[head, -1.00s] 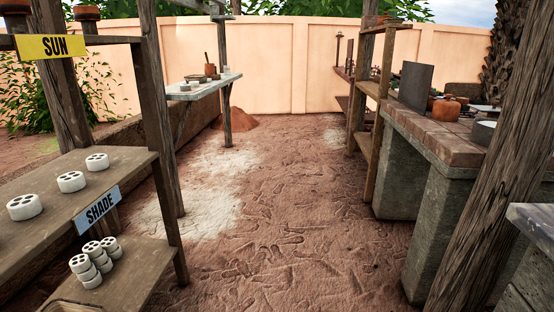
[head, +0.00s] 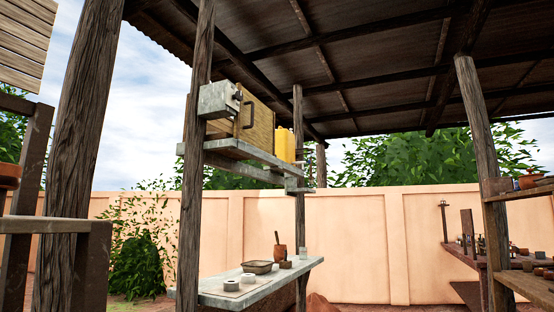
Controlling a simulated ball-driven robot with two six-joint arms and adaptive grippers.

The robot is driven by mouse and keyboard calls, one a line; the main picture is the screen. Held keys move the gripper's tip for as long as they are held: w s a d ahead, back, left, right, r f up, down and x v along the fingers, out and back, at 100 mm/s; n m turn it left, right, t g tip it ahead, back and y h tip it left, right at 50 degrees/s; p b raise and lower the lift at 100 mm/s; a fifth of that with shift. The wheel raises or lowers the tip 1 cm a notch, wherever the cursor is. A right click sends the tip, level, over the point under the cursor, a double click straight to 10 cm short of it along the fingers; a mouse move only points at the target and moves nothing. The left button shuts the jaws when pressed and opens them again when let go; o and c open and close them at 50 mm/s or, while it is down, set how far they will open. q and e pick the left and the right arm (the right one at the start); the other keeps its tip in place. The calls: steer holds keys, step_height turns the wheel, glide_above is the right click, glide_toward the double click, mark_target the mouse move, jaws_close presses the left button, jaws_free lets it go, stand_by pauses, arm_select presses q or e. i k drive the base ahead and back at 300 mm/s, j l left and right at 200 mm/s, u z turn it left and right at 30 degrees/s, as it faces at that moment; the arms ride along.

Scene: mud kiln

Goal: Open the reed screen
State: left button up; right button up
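I see nothing that is clearly a reed screen. A pale slatted panel (head: 24,42) hangs at the top left, cut off by the picture edge; I cannot tell whether it is the screen. A wooden box (head: 257,122) with a dark handle on its front stands on a high shelf (head: 245,152) between two posts. Neither of my grippers is in view.
A yellow can (head: 284,145) stands beside the box. Below, a pale bench (head: 240,298) holds a tray (head: 257,267), white rings and a mortar (head: 280,252). Posts (head: 80,150) stand left and right. A shelf rack (head: 520,195) is at right. A wall (head: 350,240) closes the back.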

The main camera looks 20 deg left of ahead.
mark_target(263, 124)
steer(key=i+u, duration=0.25)
steer(key=i, duration=0.15)
steer(key=i+l+u, duration=0.5)
steer(key=i, duration=0.2)
steer(key=j, duration=0.1)
